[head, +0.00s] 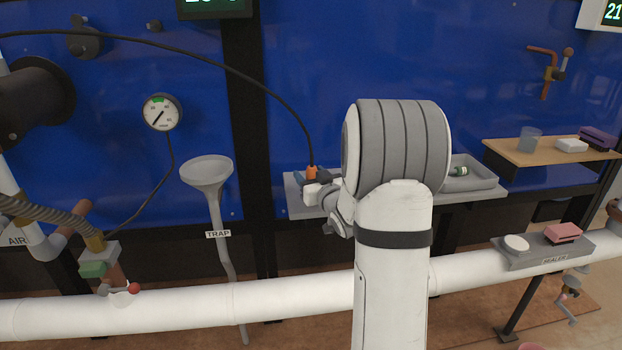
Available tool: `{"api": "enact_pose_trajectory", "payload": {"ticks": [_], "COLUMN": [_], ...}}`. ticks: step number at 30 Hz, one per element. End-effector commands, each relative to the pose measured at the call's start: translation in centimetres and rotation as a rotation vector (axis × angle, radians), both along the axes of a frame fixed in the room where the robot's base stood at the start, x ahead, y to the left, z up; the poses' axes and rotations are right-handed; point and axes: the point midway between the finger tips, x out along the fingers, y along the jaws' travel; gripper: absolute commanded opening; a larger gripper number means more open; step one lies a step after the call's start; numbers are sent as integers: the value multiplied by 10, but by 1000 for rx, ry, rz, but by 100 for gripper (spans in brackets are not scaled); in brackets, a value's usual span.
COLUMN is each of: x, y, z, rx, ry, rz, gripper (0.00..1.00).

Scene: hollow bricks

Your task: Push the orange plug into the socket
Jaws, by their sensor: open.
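The orange plug (312,171) is on the end of a black cable, above the left part of a grey shelf. The cable rises from its top and arcs away to the upper left. My gripper (312,180) is at the plug, with a dark fingertip to either side of its lower part. The jaws are open; I cannot tell whether either finger touches the plug. The socket is not clearly visible; the plug's lower end is hidden by my gripper, so I cannot tell how it sits.
My arm covers the middle of the grey shelf (293,204). A grey tray (485,183) with a small green item stands at its right end. A grey funnel (207,170) stands to the left. A white pipe (270,297) crosses in front. A wooden shelf (520,151) is at right.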

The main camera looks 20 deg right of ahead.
Motion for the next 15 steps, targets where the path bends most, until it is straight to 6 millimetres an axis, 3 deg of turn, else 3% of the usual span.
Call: {"api": "enact_pose_trajectory", "payload": {"ticks": [3, 15], "x": [0, -1], "y": [0, 0], "z": [0, 0], "rx": [0, 0], "ry": [0, 0], "rz": [0, -1], "gripper": [52, 19]}}
